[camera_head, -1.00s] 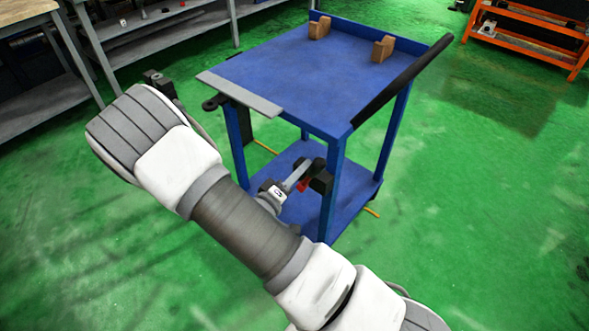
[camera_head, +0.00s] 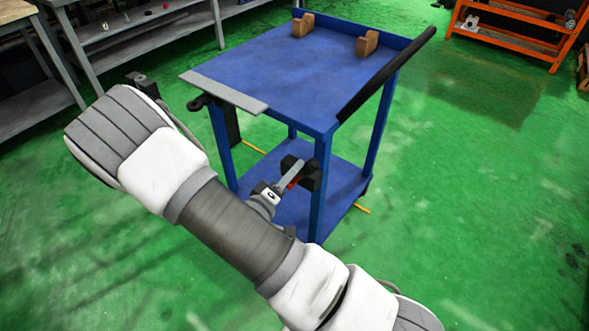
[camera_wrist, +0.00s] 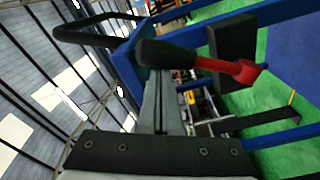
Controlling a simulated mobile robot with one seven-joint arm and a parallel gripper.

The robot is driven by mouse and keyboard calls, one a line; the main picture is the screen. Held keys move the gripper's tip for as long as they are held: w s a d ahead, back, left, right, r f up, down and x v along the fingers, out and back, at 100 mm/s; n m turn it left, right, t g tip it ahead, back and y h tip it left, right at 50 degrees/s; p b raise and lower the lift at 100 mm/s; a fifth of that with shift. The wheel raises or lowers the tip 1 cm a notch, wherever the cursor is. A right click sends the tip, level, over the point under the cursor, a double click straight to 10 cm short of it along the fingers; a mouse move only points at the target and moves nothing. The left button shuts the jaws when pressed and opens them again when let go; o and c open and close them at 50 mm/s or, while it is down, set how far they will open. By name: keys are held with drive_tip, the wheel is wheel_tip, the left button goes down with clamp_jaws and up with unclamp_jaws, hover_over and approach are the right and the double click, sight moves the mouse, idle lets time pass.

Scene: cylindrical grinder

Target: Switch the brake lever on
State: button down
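The brake lever shows in the wrist view as a red arm (camera_wrist: 232,70) with a black handle (camera_wrist: 166,53), mounted by a black block on the blue cart. In the head view the red part (camera_head: 293,182) sits beside the black block (camera_head: 313,176) near the cart's front leg. My gripper (camera_head: 291,168) reaches up to the black handle. In the wrist view my gripper's narrow grey fingers (camera_wrist: 163,90) lie close together, and the handle crosses in front of their tips. The fingertips are hidden there, and contact with the handle is not certain.
The blue cart (camera_head: 285,65) has a black push handle (camera_head: 388,72), a grey plate (camera_head: 222,92) on its edge and two brown blocks on top. Grey shelving stands at the back left and an orange rack (camera_head: 515,33) at the back right. Green floor right of the cart is clear.

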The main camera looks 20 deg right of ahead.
drive_tip(key=s+a+r+p, duration=0.1)
drive_tip(key=s+a, duration=0.3)
drive_tip(key=a, duration=0.6)
drive_tip(key=shift+s+a+r+p, duration=0.25)
drive_tip(key=shift+a+r+p, duration=0.1)
drive_tip(key=shift+p, duration=0.3)
